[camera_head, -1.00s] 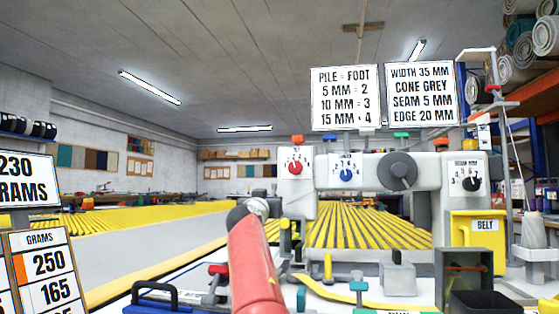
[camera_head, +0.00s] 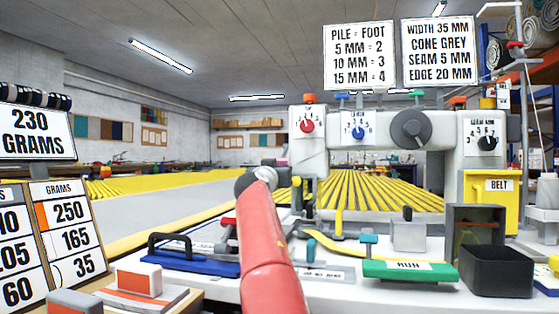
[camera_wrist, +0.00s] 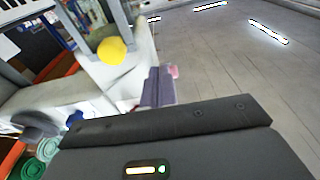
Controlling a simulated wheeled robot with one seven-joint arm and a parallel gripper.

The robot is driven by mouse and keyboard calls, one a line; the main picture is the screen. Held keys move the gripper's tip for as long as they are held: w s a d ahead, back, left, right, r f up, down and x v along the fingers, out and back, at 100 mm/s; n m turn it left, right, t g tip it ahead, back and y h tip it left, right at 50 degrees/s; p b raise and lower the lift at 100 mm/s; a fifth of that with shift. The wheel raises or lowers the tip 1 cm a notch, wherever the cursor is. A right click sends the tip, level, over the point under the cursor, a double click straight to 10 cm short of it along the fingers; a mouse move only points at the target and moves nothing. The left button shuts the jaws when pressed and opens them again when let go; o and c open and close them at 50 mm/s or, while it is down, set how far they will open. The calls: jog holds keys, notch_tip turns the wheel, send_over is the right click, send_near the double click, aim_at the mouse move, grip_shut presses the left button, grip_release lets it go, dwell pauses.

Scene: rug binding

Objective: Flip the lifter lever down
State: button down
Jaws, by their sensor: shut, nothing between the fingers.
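The grey sewing machine (camera_head: 432,165) stands behind the white worktop. A yellow knob (camera_head: 297,183) sits low by the left end of its head, just right of my arm; I take it for the lifter lever, though its label is not readable. A round yellow knob (camera_wrist: 111,51) on a grey machine part also shows in the wrist view, probably the same one. My gripper (camera_wrist: 158,86) is shut and empty, to the right of that knob and apart from it in the wrist view. In the head view my red arm mostly hides the gripper.
A yellow BELT box (camera_head: 492,190) is at right. Number cards (camera_head: 66,225) stand at left.

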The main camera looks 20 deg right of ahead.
jog(key=s+a+r+b, duration=0.1)
jog(key=s+a, duration=0.2)
jog(key=s, duration=0.3)
jog(key=shift+a+r+t, duration=0.3)
jog(key=shift+r, duration=0.05)
